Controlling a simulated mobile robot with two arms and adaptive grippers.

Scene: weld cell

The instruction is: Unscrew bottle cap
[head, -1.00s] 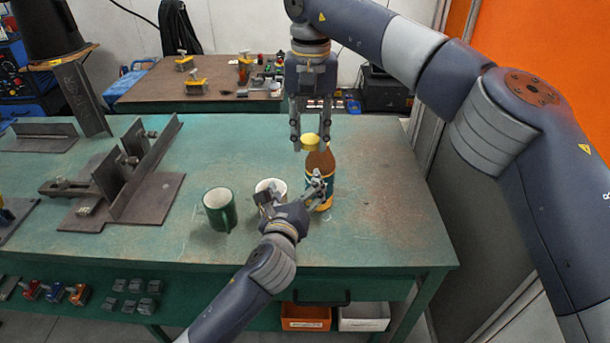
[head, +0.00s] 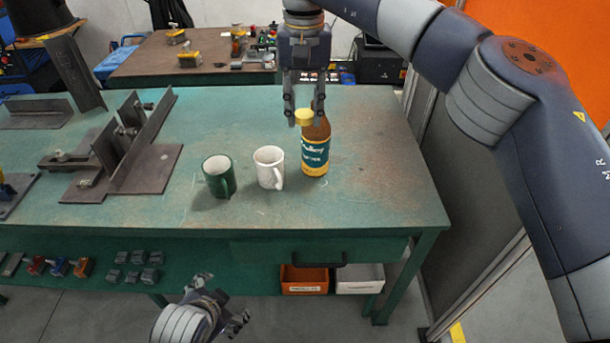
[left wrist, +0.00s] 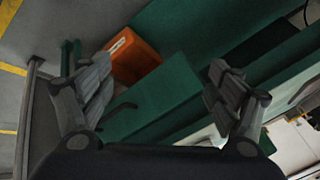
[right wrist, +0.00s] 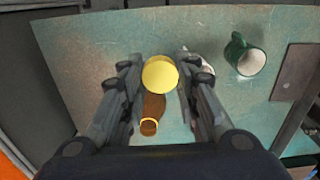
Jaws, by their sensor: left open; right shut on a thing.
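The brown bottle (head: 315,160) with a teal and yellow label stands upright on the green table (head: 370,200). Its uncapped neck with an orange rim shows in the right wrist view (right wrist: 149,127). My right gripper (head: 305,112) points down, shut on the yellow cap (head: 304,118). The cap is apart from the bottle, beside its neck in the head view; it also shows between the fingers in the right wrist view (right wrist: 160,75). My left gripper (head: 222,301) is open and empty, low in front of the table, away from the bottle.
A white mug (head: 268,168) stands just left of the bottle, and a green mug (head: 217,177) further left. Dark steel angle pieces (head: 140,165) occupy the table's left part. The table right of the bottle is clear. Orange (head: 304,279) and white bins sit below.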

